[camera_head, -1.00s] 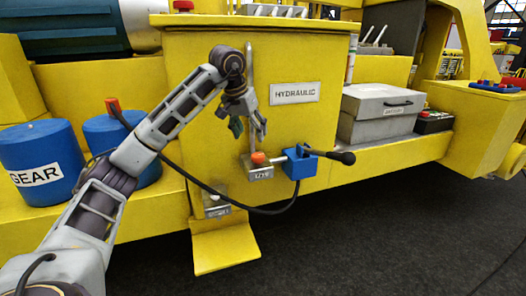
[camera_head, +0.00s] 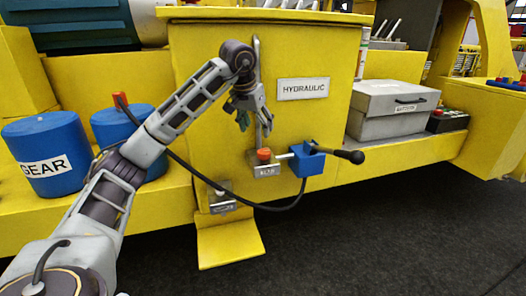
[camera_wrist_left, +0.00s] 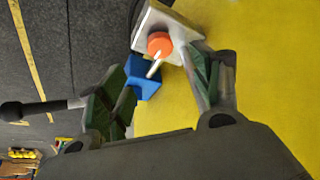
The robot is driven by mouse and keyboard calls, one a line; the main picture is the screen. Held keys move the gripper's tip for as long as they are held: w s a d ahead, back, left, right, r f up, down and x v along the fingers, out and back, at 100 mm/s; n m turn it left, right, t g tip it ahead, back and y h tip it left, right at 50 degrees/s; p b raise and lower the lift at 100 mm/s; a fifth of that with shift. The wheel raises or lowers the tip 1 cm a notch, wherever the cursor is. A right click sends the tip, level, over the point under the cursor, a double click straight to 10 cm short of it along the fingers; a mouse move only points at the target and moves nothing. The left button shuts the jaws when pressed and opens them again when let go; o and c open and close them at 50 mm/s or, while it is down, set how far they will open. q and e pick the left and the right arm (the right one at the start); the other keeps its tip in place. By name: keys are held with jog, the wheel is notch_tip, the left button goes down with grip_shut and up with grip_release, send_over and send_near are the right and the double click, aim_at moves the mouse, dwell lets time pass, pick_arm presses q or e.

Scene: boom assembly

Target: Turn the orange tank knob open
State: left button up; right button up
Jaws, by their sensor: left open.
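The orange tank knob (camera_head: 264,154) sits on a small grey labelled bracket (camera_head: 266,170) low on the front of the yellow hydraulic tank (camera_head: 300,120). In the left wrist view the knob (camera_wrist_left: 159,44) shows as a round orange cap, beyond the open fingers and between their lines. My left gripper (camera_head: 256,124) is open and empty, just above the knob with its fingers pointing down. I see no contact with the knob. In the left wrist view its fingers (camera_wrist_left: 168,85) are spread wide. My right gripper is not in view.
A blue valve block (camera_head: 309,160) with a black-tipped lever (camera_head: 350,156) is close to the right of the knob. A black hose (camera_head: 262,207) loops below. Blue drums (camera_head: 45,155) stand at left and a grey box (camera_head: 392,115) at right.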

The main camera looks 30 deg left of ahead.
pick_arm(q)
send_near(263, 152)
jog(key=x, duration=0.8)
jog(key=shift+w+r, duration=0.1)
jog(key=shift+w, duration=0.05)
jog(key=shift+w+f, duration=0.2)
jog(key=shift+f, duration=0.3)
jog(key=shift+a+f, duration=0.1)
jog(key=shift+f, duration=0.05)
jog(key=shift+c, duration=0.5)
jog(key=c, duration=0.9)
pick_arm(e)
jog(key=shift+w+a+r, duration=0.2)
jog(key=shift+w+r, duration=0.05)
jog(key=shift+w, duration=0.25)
